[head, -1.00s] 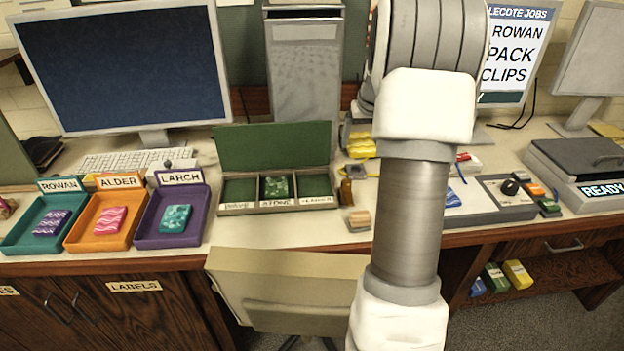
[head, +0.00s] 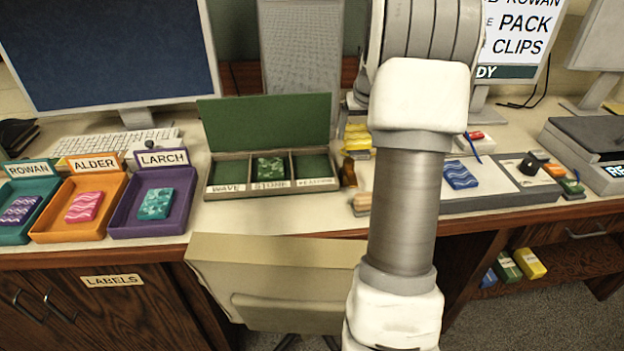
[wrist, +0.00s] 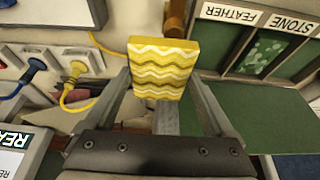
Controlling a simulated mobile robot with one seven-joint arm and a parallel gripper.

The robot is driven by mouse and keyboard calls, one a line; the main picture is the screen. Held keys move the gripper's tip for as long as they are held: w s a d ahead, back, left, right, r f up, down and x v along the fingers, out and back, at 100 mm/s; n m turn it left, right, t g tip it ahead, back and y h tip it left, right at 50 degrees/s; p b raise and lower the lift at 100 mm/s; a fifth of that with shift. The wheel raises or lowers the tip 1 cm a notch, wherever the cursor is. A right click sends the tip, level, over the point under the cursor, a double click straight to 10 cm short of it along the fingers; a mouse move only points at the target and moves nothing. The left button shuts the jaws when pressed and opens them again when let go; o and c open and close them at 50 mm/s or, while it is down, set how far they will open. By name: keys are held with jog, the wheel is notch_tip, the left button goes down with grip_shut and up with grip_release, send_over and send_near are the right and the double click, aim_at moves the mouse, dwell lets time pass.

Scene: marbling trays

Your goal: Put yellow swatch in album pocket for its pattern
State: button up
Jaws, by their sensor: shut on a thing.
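The yellow swatch, with pale wavy bands, is in the wrist view (wrist: 163,68). My gripper (wrist: 160,88) is shut on it, with a finger at each side. The open album (head: 264,118) lies flat on the desk with its green cover raised. Its pockets are labelled WAVE (head: 229,188), STONE (head: 270,185) and a third that reads FEATHER in the wrist view (wrist: 230,13). A green swatch (head: 270,168) lies in the STONE pocket; the other two look empty. The swatch is apart from the album. My arm mostly hides the gripper in the head view.
Trays ROWAN (head: 42,190), ALDER (head: 92,188) and LARCH (head: 180,215), each with a swatch, stand left of the album. A chair (head: 270,250) stands in front of the desk. Plugs with cords (wrist: 77,70) are beside the gripper.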

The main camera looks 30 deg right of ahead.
jog(key=shift+w+a+f, duration=0.1)
jog(key=shift+w+f, duration=0.05)
jog(key=shift+f, duration=0.4)
jog(key=b, duration=0.1)
send_over(312, 168)
jog(key=s, duration=0.1)
jog(key=f, duration=0.6)
jog(key=shift+s+a+f, duration=0.2)
jog(key=shift+a+f, duration=0.15)
jog(key=shift+f+b, duration=0.35)
jog(key=shift+f, duration=1.65)
jog(key=shift+f, duration=0.1)
jog(key=shift+f, duration=0.15)
jog(key=o, duration=1.2)
